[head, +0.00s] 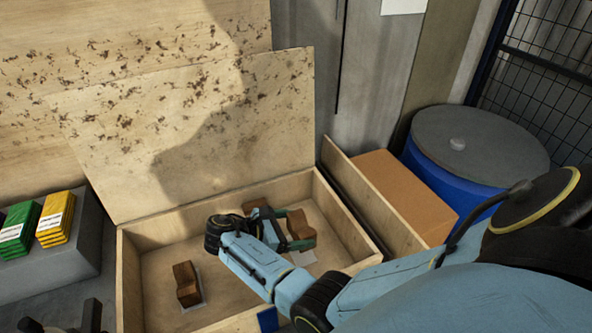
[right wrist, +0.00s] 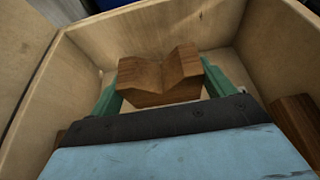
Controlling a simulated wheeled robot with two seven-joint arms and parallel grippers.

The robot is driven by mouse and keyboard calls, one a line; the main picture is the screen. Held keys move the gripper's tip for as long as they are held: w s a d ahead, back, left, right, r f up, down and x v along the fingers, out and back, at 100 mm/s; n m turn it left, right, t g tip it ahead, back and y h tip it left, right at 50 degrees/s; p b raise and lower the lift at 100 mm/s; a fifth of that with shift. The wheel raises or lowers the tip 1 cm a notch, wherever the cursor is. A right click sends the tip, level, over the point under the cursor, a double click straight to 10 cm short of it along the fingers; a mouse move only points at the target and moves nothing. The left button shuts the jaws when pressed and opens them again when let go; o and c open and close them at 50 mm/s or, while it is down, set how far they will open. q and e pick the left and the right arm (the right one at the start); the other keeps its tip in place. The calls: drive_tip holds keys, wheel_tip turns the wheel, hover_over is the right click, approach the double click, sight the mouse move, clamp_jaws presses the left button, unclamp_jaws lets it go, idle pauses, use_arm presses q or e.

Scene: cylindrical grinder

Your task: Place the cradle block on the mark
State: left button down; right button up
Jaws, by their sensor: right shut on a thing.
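My right gripper (head: 296,230) is shut on a brown wooden cradle block (head: 303,224), held inside the open wooden crate. In the right wrist view the block (right wrist: 160,82), with a V-shaped notch on top, sits between the two green fingers. A white mark (head: 304,258) shows partly on the crate floor, just in front of the held block; whether the block touches the floor is unclear. Another cradle block (head: 187,283) stands at the left of the crate on a pale mark. A third block (head: 257,207) is partly hidden behind my right gripper.
The crate's walls (head: 128,285) surround the blocks, and its lid (head: 190,140) stands open behind. A cardboard box (head: 405,190) and a blue drum (head: 440,180) stand at the right. Green and yellow packs (head: 57,217) lie on a grey stand at the left.

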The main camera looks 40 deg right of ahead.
drive_tip(key=shift+f+b, duration=1)
drive_tip(key=shift+f, duration=1.55)
drive_tip(key=shift+f, duration=0.2)
drive_tip(key=o, duration=0.9)
drive_tip(key=shift+o, duration=0.2)
drive_tip(key=shift+r, duration=0.15)
drive_tip(key=shift+w+a+r, duration=0.1)
drive_tip(key=shift+a+r, duration=0.05)
drive_tip(key=shift+a, duration=0.1)
drive_tip(key=b+v, duration=0.1)
drive_tip(key=v, duration=1)
drive_tip(key=shift+a+r, duration=0.1)
drive_tip(key=shift+a, duration=0.2)
